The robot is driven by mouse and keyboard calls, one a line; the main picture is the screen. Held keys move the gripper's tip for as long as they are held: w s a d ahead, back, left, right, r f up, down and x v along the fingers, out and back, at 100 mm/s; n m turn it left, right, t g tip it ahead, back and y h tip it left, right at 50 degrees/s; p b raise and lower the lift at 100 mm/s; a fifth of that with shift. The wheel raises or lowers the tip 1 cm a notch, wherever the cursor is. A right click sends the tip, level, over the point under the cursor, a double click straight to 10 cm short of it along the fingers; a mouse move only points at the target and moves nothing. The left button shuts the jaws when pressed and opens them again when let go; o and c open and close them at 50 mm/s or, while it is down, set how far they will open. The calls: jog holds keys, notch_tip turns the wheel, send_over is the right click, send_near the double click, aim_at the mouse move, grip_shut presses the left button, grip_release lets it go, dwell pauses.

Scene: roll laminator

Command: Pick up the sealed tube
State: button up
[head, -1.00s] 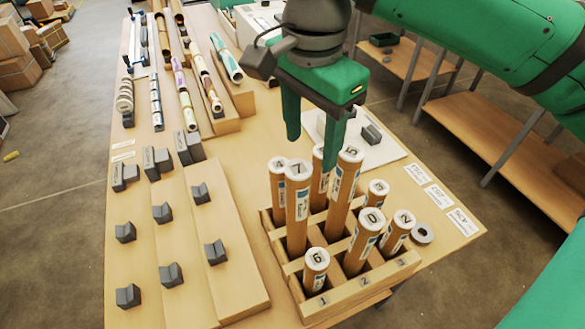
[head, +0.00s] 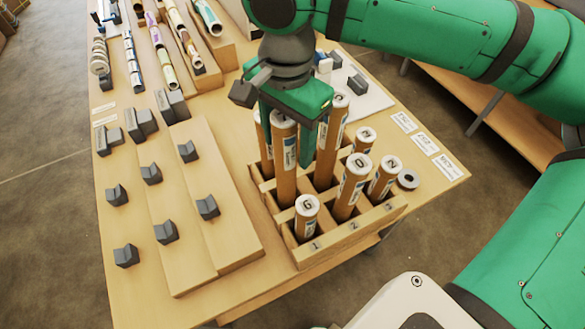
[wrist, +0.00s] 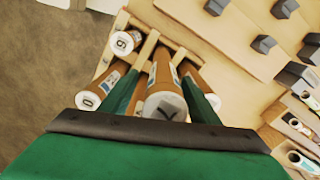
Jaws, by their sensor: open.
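Several brown cardboard tubes with white marked caps stand upright in a wooden rack (head: 350,226). I cannot tell for sure which one is the sealed tube. A tall tube (head: 285,165) with a cap that seems to read 7 stands at the rack's left. My gripper (head: 287,148) is open and points down, with its green fingers on either side of this tube. In the wrist view the capped tube (wrist: 165,103) lies between the two fingers (wrist: 160,70), its cap close to the palm. Contact is not visible. The left fingertip is partly hidden in the head view.
Other tubes stand close by: a short one marked 6 (head: 306,215), one marked 0 (head: 352,185), and a tall one (head: 337,118) behind. A grey ring (head: 408,180) lies right of the rack. Boards with grey V-blocks (head: 207,207) are at left.

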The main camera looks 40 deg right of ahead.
jog(key=shift+w+a+f, duration=0.15)
jog(key=shift+a+f, duration=0.15)
jog(key=shift+f, duration=0.45)
jog(key=shift+d, duration=0.15)
grip_shut()
jog(key=shift+r, duration=0.1)
